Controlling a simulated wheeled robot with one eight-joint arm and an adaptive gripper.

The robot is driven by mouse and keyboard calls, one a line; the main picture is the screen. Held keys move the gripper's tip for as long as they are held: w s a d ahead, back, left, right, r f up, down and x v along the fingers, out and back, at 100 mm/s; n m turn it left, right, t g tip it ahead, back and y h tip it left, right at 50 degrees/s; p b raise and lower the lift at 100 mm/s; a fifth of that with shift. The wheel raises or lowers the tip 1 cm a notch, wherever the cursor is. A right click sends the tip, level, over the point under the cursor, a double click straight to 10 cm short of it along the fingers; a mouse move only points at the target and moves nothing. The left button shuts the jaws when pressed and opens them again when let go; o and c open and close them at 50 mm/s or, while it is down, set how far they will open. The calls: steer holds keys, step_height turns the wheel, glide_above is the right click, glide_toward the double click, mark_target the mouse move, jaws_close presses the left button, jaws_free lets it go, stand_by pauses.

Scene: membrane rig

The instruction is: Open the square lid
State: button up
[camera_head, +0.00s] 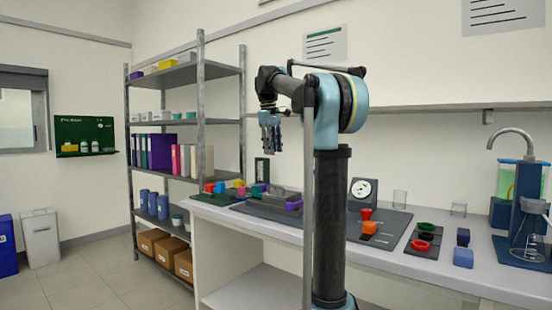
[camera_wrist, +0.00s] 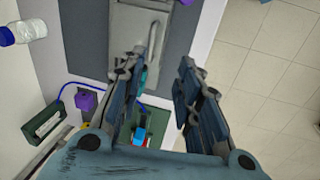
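A light grey square lid (camera_wrist: 130,42) with a slim bar handle (camera_wrist: 152,40) shows at the top of the wrist view, lying flat in a dark grey mat or plate. In the head view a grey box-like piece (camera_head: 283,195) on the left part of the bench seems to be the same unit; its details are too small to tell. My gripper (camera_head: 271,149) hangs fingers down above the bench's left end, well clear of it. In the wrist view my gripper (camera_wrist: 160,67) has its two fingers spread apart, with nothing between them. The lid looks shut.
A shelf rack (camera_head: 202,100) stands left of the bench.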

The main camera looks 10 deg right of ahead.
steer(key=shift+m, duration=0.5)
steer(key=shift+s+d+f, duration=0.15)
steer(key=shift+s+f, duration=0.35)
steer(key=shift+s, duration=0.2)
steer(key=shift+s+d+f, duration=0.2)
steer(key=shift+s+f, duration=0.25)
steer(key=shift+s, duration=0.3)
steer(key=shift+s+d+f, duration=0.15)
steer(key=shift+s+f, duration=0.35)
steer(key=shift+s, duration=0.2)
steer(key=shift+f, duration=0.1)
